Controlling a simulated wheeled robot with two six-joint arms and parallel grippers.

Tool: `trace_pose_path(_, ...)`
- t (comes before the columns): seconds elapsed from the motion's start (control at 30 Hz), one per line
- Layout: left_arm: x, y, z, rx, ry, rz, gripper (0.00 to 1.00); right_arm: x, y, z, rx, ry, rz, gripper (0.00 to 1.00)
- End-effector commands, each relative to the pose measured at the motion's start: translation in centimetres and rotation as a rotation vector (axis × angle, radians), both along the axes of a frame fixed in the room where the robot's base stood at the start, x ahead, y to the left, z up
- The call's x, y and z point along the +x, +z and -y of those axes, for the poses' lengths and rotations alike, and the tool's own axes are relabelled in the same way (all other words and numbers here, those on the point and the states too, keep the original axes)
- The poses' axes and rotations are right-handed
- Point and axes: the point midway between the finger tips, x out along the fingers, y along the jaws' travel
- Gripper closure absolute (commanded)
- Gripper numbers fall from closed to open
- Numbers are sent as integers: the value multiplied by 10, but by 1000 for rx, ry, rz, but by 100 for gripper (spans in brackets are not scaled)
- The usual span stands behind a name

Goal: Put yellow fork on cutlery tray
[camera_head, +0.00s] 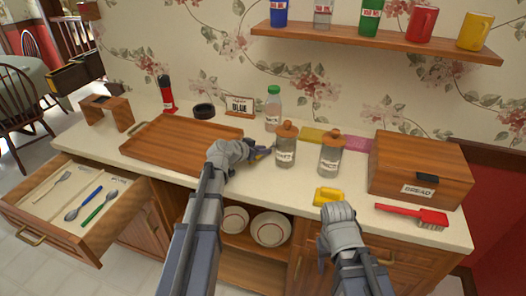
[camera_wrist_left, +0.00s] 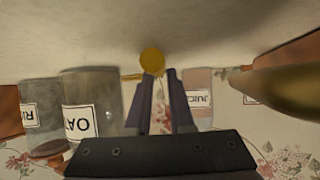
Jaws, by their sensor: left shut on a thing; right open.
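My left gripper (camera_head: 262,152) is over the counter, just left of the glass jars. In the left wrist view its dark fingers (camera_wrist_left: 164,88) are shut on the yellow fork (camera_wrist_left: 151,62). Only a rounded yellow end and a thin yellow piece show there, and the prongs cannot be made out. In the head view the fork is mostly hidden by the gripper. The cutlery tray (camera_head: 68,195) is in the open drawer at the left, holding a pale fork, a blue spoon and a green spoon. My right gripper (camera_head: 322,263) is open and empty low at the counter's front edge, its fingers barely visible.
A wooden tray (camera_head: 178,141) lies on the counter between my left gripper and the drawer. Two lidded jars (camera_head: 285,152), a green-capped bottle (camera_head: 273,112), a bread box (camera_head: 400,178), a yellow item (camera_head: 327,195) and a red brush (camera_head: 405,212) stand or lie nearby.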

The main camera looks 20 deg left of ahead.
Motion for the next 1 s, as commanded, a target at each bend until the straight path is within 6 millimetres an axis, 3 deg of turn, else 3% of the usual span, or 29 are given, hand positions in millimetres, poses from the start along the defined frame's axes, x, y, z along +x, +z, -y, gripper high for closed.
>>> trace_pose_path(0.03,0,-3,0,0,0,0,100,0,-4,0,0,0,0,50)
trace_pose_path(0.07,0,-3,0,0,0,0,78,0,-3,0,0,0,0,50)
trace_pose_path(0.33,0,-2,0,0,0,0,49,0,-2,0,0,0,0,50)
trace_pose_path(0.67,-1,4,0,0,0,0,49,0,4,0,0,0,0,50)
trace_pose_path(1.0,-56,38,-24,-1,3,0,49,0,38,0,0,-1,0,50)
